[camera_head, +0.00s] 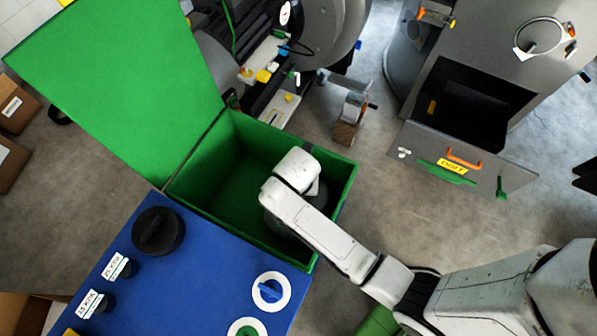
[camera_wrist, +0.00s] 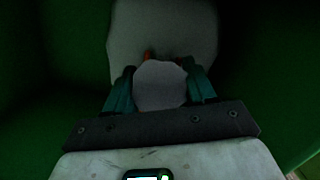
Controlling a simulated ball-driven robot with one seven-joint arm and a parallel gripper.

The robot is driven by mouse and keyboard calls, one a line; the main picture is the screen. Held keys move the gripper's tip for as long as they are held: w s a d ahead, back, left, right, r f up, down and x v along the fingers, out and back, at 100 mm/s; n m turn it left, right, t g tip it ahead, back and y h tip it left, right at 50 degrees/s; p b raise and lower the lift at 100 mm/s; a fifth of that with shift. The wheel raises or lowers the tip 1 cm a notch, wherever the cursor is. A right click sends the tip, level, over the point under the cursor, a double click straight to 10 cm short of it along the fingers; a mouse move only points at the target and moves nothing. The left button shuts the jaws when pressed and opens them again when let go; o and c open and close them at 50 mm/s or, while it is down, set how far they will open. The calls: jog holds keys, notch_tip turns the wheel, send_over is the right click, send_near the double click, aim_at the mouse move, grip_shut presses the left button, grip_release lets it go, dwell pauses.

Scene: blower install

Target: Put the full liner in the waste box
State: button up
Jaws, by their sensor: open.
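The open green box (camera_head: 338,188), which I take as the waste box, stands at the centre of the head view with its green lid (camera_head: 120,80) swung up. My arm reaches down into it. A pale grey bag-like thing, probably the full liner (camera_wrist: 185,27), lies inside the box ahead of my fingers in the wrist view. A pale rounded part (camera_wrist: 160,88) of it sits between the teal fingers of my gripper (camera_wrist: 158,68). The fingers are open and stand apart on either side. In the head view, my wrist hides the fingers and most of the liner.
A blue-topped unit (camera_head: 200,250) with a black knob (camera_head: 158,231) adjoins the box at the front. A grey machine with an open front compartment (camera_head: 455,105) and a yellow "DIRT" label (camera_head: 452,166) stands at the right. Bare floor (camera_head: 400,225) lies between.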

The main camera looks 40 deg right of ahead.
notch_tip(320, 180, up, 11)
jog(key=s+a, duration=0.1)
jog(key=s+d+m, duration=0.2)
jog(key=s+m, duration=0.4)
jog(key=m, duration=0.7)
jog(key=s+d+m+y, duration=0.1)
jog(key=s+d+m, duration=0.2)
jog(key=s+m, duration=0.4)
jog(key=m, duration=0.7)
jog(key=shift+s+r, duration=0.15)
jog(key=shift+r, duration=0.2)
jog(key=shift+o, duration=0.4)
